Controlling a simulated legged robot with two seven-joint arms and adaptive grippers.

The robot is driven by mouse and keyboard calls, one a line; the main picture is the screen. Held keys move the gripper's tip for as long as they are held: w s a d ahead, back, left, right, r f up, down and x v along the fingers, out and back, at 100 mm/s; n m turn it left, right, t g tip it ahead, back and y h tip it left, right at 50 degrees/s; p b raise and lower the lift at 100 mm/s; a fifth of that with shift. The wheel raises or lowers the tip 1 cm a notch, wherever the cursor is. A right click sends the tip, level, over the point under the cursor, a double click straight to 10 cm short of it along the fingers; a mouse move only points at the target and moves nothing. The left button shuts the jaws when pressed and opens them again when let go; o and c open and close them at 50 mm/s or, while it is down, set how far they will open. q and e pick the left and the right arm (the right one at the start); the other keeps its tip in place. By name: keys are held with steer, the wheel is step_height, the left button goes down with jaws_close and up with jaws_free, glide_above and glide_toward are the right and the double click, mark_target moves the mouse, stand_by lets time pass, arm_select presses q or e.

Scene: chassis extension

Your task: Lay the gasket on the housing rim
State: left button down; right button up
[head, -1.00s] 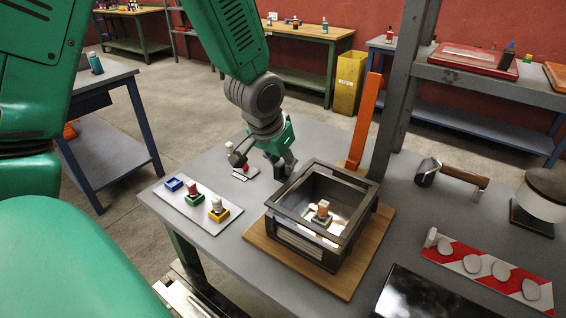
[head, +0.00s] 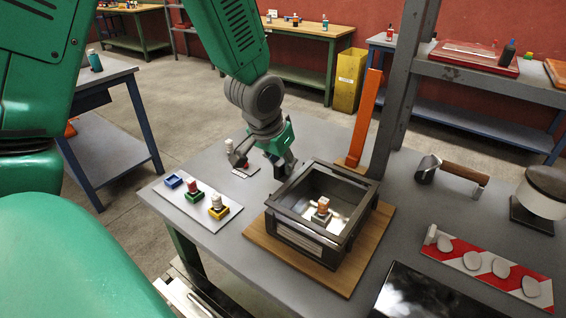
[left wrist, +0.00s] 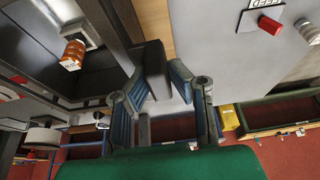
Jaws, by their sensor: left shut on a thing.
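The housing (head: 292,238) is a dark open box on a wooden board (head: 368,251), with light slatted parts on its near side. A dark square frame, which looks like the gasket (head: 358,212), is over its top; I cannot tell whether it touches the rim all round. My left gripper (head: 284,166) is at the far left corner of the frame. In the left wrist view the gripper (left wrist: 160,88) has its fingers either side of a dark block (left wrist: 152,62) at the frame's corner. An orange-and-white piece (head: 322,208) stands inside the housing. My right gripper is not in view.
A white plate (head: 190,208) with small coloured pieces lies left of the housing. An orange upright bar (head: 365,115) and a grey post (head: 403,90) stand behind it. A brush-like tool (head: 455,173), a striped board (head: 515,274) and a black panel (head: 425,298) are at the right.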

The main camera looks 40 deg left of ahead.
arm_select(q)
steer(key=shift+f+b, duration=0.45)
steer(key=shift+f, duration=0.4)
steer(key=c, duration=1.4)
jaws_free()
steer(key=shift+v, duration=3.65)
